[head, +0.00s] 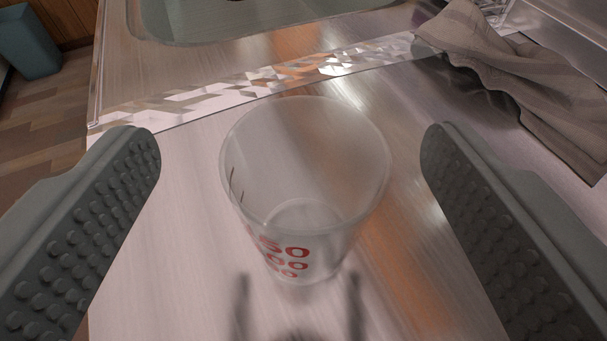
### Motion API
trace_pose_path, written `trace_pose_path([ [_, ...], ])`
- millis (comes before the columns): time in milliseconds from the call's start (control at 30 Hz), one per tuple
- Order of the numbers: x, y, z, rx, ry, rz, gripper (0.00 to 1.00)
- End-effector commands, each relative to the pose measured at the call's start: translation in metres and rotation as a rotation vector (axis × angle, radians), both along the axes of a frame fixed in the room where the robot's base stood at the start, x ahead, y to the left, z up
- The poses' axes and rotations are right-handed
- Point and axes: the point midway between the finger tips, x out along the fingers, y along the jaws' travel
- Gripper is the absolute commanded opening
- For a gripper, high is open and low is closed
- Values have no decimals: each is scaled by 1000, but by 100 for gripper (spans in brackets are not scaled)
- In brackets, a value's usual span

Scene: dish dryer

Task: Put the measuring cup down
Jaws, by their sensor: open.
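The measuring cup (305,190) is clear, with red numbers on its near side. It stands upright on the metal counter (170,230), in the middle of the head view. My gripper (292,150) is open wide, with one grey studded finger to the left of the cup and one to the right. There is a clear gap between each finger and the cup, and neither touches it. The gripper holds nothing.
A sink basin (250,18) lies beyond the cup at the top. A grey-brown cloth (520,75) lies at the upper right, close to the right finger's side. The counter's left edge drops to a wooden floor (50,120) with a teal bin (28,42).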

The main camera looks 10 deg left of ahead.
Motion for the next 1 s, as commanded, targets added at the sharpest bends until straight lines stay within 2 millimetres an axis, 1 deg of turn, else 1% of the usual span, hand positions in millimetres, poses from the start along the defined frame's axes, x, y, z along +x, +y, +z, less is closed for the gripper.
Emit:
trace_pose_path([
  [167, 9, 0, -7, 0, 2, 1, 79],
  [333, 26, 0, -19, -1, 3, 0, 79],
  [500, 43, 3, -24, 0, 1, 0, 79],
  [600, 46, 4, -24, 0, 0, 0, 79],
  [767, 46, 4, -24, 0, 0, 0, 79],
  [800, 46, 4, -24, 0, 0, 0, 75],
  [867, 46, 4, -24, 0, 0, 0, 64],
  [1000, 46, 4, -24, 0, 0, 0, 36],
])
